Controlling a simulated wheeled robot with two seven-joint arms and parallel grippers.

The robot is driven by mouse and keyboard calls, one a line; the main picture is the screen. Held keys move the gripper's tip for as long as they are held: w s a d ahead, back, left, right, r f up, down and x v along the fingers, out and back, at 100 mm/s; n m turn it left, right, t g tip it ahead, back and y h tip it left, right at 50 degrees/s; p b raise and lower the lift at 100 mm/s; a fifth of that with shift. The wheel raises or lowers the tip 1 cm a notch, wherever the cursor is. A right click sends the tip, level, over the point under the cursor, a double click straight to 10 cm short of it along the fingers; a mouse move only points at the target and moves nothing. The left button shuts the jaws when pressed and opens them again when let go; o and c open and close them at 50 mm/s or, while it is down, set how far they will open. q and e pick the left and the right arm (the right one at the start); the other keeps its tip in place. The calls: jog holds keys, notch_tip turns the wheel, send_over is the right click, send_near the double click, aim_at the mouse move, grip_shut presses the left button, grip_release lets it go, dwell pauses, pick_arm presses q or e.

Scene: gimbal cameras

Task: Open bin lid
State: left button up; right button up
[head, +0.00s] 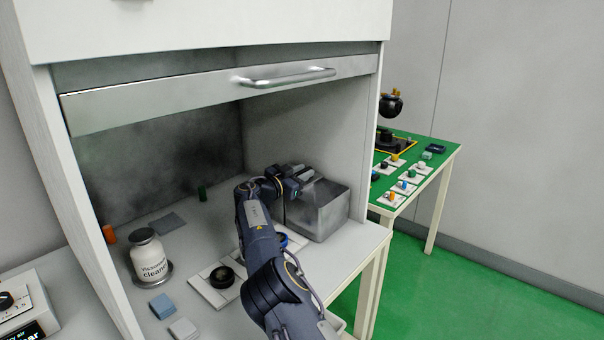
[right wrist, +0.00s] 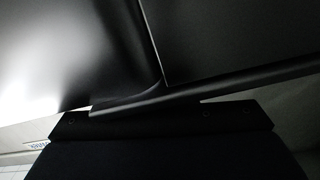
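The grey metal bin (head: 318,207) stands at the right end of the white bench inside the hood. Its lid cannot be told apart clearly from its body in the head view. My right gripper (head: 291,180) is at the top left edge of the bin, close to or touching it. Its fingertips are too small to read there. In the right wrist view, dark smooth surfaces with a seam and a thin rim (right wrist: 220,88) fill the upper part, right beside my dark gripper body. The fingers' opening is not shown. My left gripper is not in view.
A white cleaner jar (head: 148,254) stands on a round dish at the left. The hood's raised sash with a handle (head: 287,77) hangs above. A green table (head: 408,168) stands beyond.

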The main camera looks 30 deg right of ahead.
jog(key=shift+o, duration=0.5)
jog(key=shift+a, duration=0.1)
jog(key=shift+a, duration=0.3)
jog(key=b+v, duration=0.1)
jog(key=v, duration=0.6)
jog(key=shift+b, duration=0.4)
jog(key=shift+s, duration=0.15)
